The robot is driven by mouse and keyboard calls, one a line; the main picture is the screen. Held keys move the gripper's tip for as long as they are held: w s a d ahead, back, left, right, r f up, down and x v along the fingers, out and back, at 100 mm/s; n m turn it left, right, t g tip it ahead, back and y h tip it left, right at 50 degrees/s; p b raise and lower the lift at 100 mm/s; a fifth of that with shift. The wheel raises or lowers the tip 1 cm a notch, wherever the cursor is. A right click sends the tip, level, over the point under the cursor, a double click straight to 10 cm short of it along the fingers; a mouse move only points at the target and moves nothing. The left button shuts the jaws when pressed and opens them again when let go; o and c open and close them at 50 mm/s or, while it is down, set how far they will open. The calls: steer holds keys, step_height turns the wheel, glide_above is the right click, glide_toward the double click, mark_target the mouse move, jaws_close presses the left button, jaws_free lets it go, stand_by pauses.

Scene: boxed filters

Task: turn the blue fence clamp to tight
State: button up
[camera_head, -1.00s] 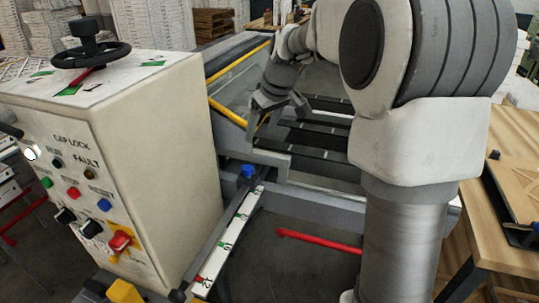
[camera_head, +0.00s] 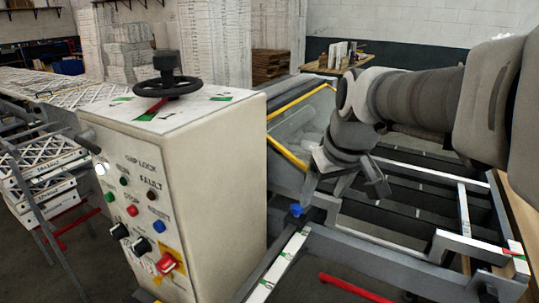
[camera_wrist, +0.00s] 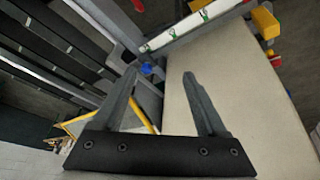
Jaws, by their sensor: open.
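The blue fence clamp (camera_head: 297,209) is a small blue knob on the dark fence bar, at the upper end of the white scale strip. It also shows in the wrist view (camera_wrist: 147,69), beyond and between my fingertips. My gripper (camera_head: 345,192) is open and empty, above and a little to the right of the clamp in the head view. In the wrist view my two fingers (camera_wrist: 161,73) spread on either side of the clamp, which is farther from the camera; I cannot tell the exact gap. No contact with the clamp shows.
The tall beige control cabinet (camera_head: 205,190) stands close on the left, with buttons, a red switch and a black handwheel (camera_head: 167,80) on top. The white scale strip (camera_head: 280,262) runs towards the front. A yellow-edged guard (camera_head: 290,150) and roller frame lie behind. A red bar (camera_head: 352,288) lies low.

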steer(key=shift+s+a, duration=0.1)
steer(key=shift+s, duration=1)
steer(key=shift+s, duration=0.1)
